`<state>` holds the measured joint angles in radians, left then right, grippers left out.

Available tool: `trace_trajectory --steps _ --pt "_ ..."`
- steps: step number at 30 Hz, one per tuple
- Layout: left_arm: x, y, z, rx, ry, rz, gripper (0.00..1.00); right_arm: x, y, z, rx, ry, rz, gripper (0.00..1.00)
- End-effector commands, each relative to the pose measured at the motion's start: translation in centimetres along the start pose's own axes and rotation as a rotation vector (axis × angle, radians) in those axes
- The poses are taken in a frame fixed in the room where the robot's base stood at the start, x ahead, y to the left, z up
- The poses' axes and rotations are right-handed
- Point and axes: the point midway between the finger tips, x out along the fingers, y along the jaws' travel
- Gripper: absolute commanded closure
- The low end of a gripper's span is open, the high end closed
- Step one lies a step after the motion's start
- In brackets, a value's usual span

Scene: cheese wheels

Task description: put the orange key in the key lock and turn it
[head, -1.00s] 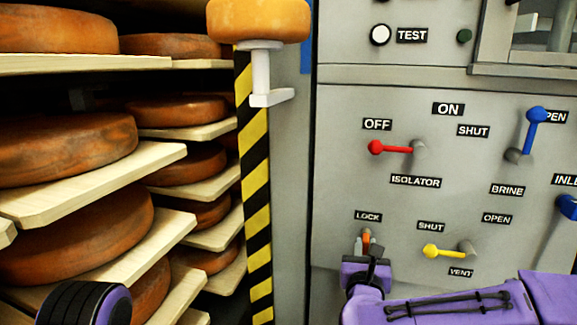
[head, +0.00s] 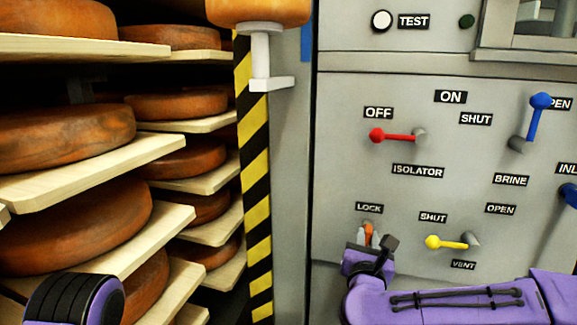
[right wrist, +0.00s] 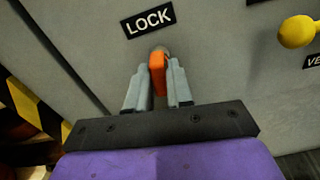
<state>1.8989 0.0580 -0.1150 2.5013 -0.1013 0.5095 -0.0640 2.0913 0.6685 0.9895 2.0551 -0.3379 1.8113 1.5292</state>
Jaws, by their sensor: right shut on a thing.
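The orange key (right wrist: 157,72) is between the two grey fingers of my right gripper (right wrist: 158,85), which is shut on it. The key's far end meets the panel at the key lock (right wrist: 161,51), just under the LOCK label; how deep it sits is hidden by the key itself. In the head view the orange key (head: 368,231) shows as a small patch between the fingertips of my right gripper (head: 368,238), below the LOCK label. My left gripper is not in view; only a purple and black part of my left arm shows at lower left.
A yellow vent lever (head: 447,242) is close to the right of my gripper. A red isolator lever (head: 392,135) is above, and a blue brine lever (head: 535,115) is at upper right. Shelves of cheese wheels (head: 70,225) fill the left, beyond a striped post (head: 257,200).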

Motion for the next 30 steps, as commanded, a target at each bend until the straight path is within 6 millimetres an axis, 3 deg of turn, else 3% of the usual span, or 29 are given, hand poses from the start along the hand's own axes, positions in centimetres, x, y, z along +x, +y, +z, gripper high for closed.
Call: trace_trajectory --steps 2,3,5,16,24,30 --pt "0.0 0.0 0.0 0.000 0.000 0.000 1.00 0.0 0.0 0.0 0.002 0.001 -0.002 1.00" --pt "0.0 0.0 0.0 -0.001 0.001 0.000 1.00 0.0 0.0 0.0 0.002 0.001 -0.001 0.66" --pt "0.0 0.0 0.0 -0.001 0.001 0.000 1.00 0.0 0.0 0.0 0.002 0.000 -0.001 0.50" --pt "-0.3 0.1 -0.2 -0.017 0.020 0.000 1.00 -0.9 0.1 0.2 -0.001 0.000 0.001 0.50" --pt "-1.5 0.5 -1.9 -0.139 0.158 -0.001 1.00 -7.2 0.2 0.3 -0.002 0.000 0.005 0.50" --pt "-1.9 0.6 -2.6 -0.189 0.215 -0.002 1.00 -10.1 0.0 0.1 -0.001 0.000 0.001 0.50"
